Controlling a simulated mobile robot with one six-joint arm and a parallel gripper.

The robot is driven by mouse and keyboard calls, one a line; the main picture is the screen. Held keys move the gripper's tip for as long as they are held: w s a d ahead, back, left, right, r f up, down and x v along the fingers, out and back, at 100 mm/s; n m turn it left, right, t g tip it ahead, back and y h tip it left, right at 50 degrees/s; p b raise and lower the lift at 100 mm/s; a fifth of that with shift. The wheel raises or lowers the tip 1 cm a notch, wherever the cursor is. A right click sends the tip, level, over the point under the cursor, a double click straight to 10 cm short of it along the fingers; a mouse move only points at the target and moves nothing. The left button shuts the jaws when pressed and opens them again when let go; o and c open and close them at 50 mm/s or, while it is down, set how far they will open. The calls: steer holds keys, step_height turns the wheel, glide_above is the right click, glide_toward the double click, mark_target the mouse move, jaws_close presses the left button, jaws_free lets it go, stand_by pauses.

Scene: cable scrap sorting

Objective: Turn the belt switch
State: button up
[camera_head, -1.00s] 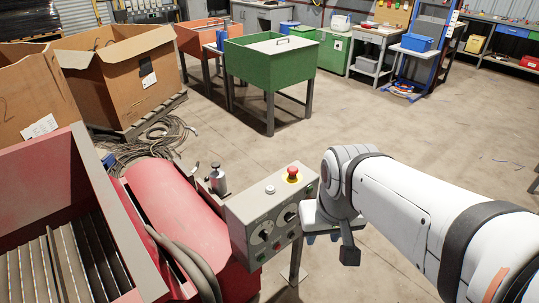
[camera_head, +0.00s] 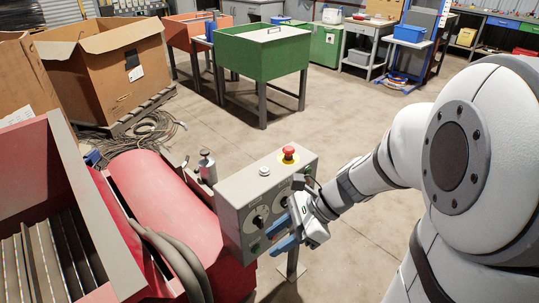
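The grey control box (camera_head: 268,192) stands on a post in the middle of the view. Its front face has a round black rotary switch (camera_head: 258,222) on the left. A second dark rotary switch (camera_head: 284,202) is on the right, partly behind my gripper. Labels are too small to read, so I cannot tell which one is the belt switch. My gripper (camera_head: 276,234) has two blue fingers, spread apart with nothing seen between them. It is in front of the lower right of the box's face, close to the switches; I cannot tell whether it touches.
A red emergency button (camera_head: 289,154) and a pale button (camera_head: 264,171) sit on top of the box. A red machine (camera_head: 165,195) with thick hoses is at the left. Green bin (camera_head: 262,58) and cardboard boxes (camera_head: 105,70) stand behind. The floor at right is open.

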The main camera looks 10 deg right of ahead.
steer(key=w+d+f+m+t+y+b, duration=0.3)
steer(key=w+f+m+t+y+b, duration=0.35)
steer(key=w+f+m, duration=0.65)
steer(key=w+d+f+m+t+h+b, duration=0.3)
steer(key=d+m+t, duration=0.15)
steer(key=m, duration=0.35)
steer(key=w+d+f+m+t+h+b, duration=0.25)
steer(key=d+m+t, duration=0.2)
steer(key=m, duration=0.35)
steer(key=b+x, duration=0.3)
steer(key=x, duration=0.3)
steer(key=shift+w+f, duration=0.2)
steer(key=shift+w, duration=0.2)
steer(key=shift+g, duration=0.25)
steer(key=shift+c, duration=0.2)
jaws_close()
